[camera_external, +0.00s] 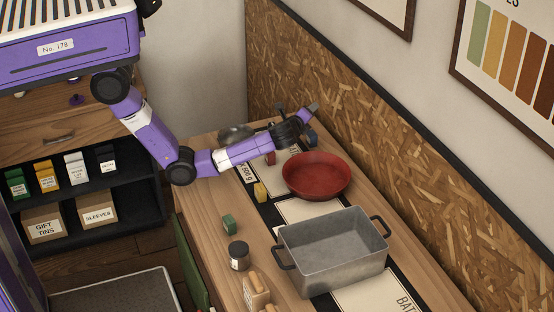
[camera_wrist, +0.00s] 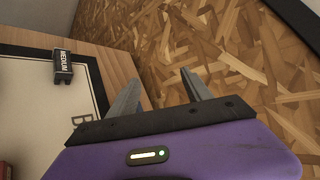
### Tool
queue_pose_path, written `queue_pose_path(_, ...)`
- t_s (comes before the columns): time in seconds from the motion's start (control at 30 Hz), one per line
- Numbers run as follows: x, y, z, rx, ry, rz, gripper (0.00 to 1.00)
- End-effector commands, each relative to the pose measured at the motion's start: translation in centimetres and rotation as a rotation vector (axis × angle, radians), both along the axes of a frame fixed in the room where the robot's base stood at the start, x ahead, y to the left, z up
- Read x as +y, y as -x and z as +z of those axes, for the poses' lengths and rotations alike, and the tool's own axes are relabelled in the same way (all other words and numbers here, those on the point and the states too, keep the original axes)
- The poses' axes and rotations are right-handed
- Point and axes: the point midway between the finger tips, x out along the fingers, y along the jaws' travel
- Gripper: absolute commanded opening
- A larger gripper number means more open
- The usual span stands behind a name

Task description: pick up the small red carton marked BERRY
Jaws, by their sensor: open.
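A small dark red block (camera_external: 270,158) shows just below my forearm in the external view, partly hidden. Its marking cannot be read, so I cannot tell whether it is the BERRY carton. A red edge (camera_wrist: 4,171) shows at the lower left of the wrist view, mostly cut off. My gripper (camera_external: 297,108) is above the far end of the table, near the chipboard wall. In the wrist view my gripper (camera_wrist: 157,86) has its fingers apart with nothing between them, pointing toward the wall.
A red round pan (camera_external: 316,175), a grey roasting pan (camera_external: 335,250), a yellow block (camera_external: 260,192), a green block (camera_external: 229,225) and a dark jar (camera_external: 238,255) stand on the table. A metal bowl (camera_external: 235,133) is at the back.

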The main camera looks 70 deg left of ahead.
Motion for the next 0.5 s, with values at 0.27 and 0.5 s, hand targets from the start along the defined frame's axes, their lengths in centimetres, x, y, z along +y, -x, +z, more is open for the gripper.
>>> queue_pose_path(0.27, -0.5, 1.9, 2.2, 0.155, -0.091, 0.182, 0.58)
queue_pose_path(0.5, -6.0, 7.5, -1.7, 0.348, -0.121, 0.194, 0.58)
